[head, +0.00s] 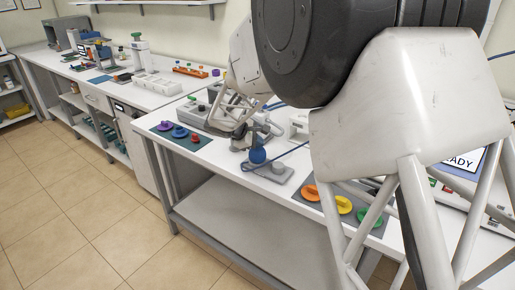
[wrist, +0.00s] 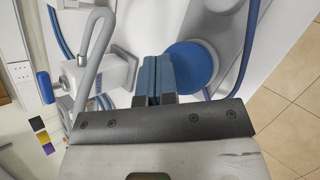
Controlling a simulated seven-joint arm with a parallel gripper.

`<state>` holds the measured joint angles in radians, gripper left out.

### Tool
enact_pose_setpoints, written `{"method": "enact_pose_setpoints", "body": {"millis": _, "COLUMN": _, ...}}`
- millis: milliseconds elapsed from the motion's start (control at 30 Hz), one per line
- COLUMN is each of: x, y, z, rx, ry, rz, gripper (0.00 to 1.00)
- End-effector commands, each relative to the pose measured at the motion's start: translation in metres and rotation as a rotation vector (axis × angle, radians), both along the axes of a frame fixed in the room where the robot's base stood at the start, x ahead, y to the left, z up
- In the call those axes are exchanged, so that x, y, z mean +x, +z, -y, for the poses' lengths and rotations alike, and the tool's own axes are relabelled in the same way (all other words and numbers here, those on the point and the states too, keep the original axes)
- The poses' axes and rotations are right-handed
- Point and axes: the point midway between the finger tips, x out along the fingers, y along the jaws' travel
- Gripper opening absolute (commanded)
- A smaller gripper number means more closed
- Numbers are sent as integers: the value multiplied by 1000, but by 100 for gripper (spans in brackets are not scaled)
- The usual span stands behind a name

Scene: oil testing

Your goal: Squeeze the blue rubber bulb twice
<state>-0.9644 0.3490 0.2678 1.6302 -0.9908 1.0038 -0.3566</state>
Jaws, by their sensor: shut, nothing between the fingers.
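The blue rubber bulb (head: 257,156) sits on a grey base (head: 280,174) near the front edge of the white bench in the head view. In the wrist view the round blue bulb (wrist: 200,64) lies just right of the fingertips, partly hidden behind them. My gripper (head: 250,147) is right above the bulb in the head view. In the wrist view my gripper (wrist: 160,78) is shut, its blue finger pads together with nothing between them. I cannot tell whether the fingers touch the bulb.
A mat with purple, blue and red knobs (head: 180,132) lies to the left, and one with orange, yellow and green knobs (head: 343,204) to the right. A blue tube (head: 285,154) runs beside the bulb. Grey instruments stand behind.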

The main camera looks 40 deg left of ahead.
Motion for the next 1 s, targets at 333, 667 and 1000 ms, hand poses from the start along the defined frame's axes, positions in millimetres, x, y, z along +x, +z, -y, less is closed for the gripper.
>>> {"method": "enact_pose_setpoints", "body": {"millis": 333, "x": 0, "y": -3, "z": 0, "rx": 0, "ry": 0, "rz": 0, "gripper": 0}}
{"method": "enact_pose_setpoints", "body": {"millis": 667, "x": 0, "y": -6, "z": 0, "rx": 0, "ry": 0, "rz": 0, "gripper": 0}}
{"method": "enact_pose_setpoints", "body": {"millis": 1000, "x": 0, "y": -9, "z": 0, "rx": 0, "ry": -1, "rz": -1, "gripper": 0}}
